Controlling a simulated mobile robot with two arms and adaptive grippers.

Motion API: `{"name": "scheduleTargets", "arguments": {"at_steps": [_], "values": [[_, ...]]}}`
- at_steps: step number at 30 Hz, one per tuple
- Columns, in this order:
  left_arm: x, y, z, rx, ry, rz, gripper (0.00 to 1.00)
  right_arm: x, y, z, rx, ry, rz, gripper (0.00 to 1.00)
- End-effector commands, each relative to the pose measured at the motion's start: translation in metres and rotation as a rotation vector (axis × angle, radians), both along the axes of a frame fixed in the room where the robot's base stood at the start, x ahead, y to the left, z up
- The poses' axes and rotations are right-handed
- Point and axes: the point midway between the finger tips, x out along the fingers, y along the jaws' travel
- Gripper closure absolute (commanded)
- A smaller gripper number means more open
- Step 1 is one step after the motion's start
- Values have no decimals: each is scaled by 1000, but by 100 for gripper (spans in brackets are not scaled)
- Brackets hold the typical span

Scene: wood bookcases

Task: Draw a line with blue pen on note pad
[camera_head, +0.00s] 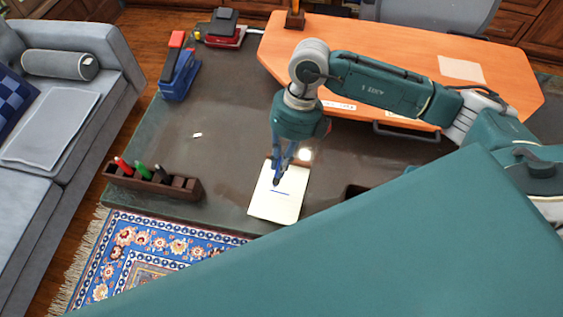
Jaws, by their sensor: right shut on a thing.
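The white note pad (279,206) lies on the dark table near its front edge. A short blue line (280,193) shows on its upper part. My right gripper (278,175) points down over the top of the pad, just above the line. It is shut on the slim blue pen (287,157), which is largely hidden between the fingers. I cannot tell whether the pen tip touches the paper. My left gripper is not in view.
A dark wooden pen rack (155,181) with red, green and black pens stands left of the pad. A blue and red stapler-like thing (179,70) stands at the back left. An orange wooden desk (400,60) is behind. The table between rack and stapler is mostly clear.

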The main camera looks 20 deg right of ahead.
Motion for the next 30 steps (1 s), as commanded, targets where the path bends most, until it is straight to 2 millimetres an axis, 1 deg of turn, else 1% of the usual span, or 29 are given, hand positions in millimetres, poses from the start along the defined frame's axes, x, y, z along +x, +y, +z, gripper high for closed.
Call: {"name": "scheduleTargets", "arguments": {"at_steps": [1, 21, 24, 30], "values": [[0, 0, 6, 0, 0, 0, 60, 0, 0, 8, 0, -1, 0, 100], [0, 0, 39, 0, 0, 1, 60, 0, 0, 60, 0, 0, 0, 100], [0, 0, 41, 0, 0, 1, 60, 0, 0, 63, 0, 0, 0, 100], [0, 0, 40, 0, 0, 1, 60, 0, 0, 62, 0, 0, 0, 100]]}}
